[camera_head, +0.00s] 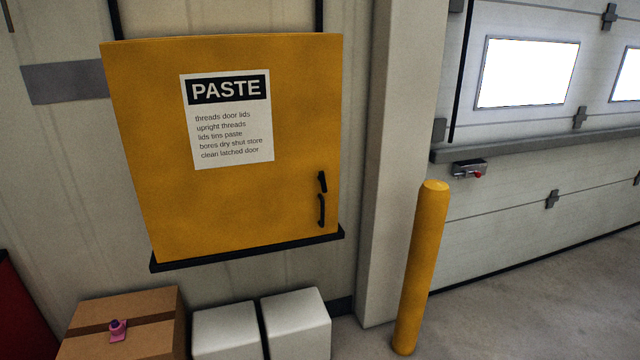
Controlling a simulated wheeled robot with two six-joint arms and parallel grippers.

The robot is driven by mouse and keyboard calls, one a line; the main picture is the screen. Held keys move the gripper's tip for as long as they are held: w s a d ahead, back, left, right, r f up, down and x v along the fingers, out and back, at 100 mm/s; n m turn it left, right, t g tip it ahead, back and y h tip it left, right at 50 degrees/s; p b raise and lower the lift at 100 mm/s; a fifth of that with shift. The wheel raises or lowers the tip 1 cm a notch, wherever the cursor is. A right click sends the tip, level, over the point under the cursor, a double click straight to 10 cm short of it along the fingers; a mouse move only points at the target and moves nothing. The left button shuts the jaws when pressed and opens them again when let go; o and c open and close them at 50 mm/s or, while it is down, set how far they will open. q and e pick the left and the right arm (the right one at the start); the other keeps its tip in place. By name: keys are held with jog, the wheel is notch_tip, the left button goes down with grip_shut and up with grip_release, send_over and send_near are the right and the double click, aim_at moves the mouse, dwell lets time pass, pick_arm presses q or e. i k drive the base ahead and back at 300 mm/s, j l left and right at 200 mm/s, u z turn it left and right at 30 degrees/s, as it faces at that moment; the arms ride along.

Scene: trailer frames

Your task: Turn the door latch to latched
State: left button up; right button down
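A yellow wall cabinet (250,200) hangs on the pale wall, and its door looks closed. A white notice headed PASTE (228,140) is on the door; its last line reads "clean latched door". A small black latch (322,181) sits near the door's right edge, nearly upright and slightly tilted. Just below it is a black bar handle (321,211). I cannot tell from this view whether the latch is engaged. Neither of my grippers shows in the head view.
A cardboard box (150,346) with a small pink and purple object (118,329) on top stands below the cabinet, beside two white boxes (297,325). A yellow post (420,270) stands to the right, before a sectional door (520,205). Grey floor there is clear.

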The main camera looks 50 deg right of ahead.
aim_at(321, 177)
jog(key=z, duration=1.75)
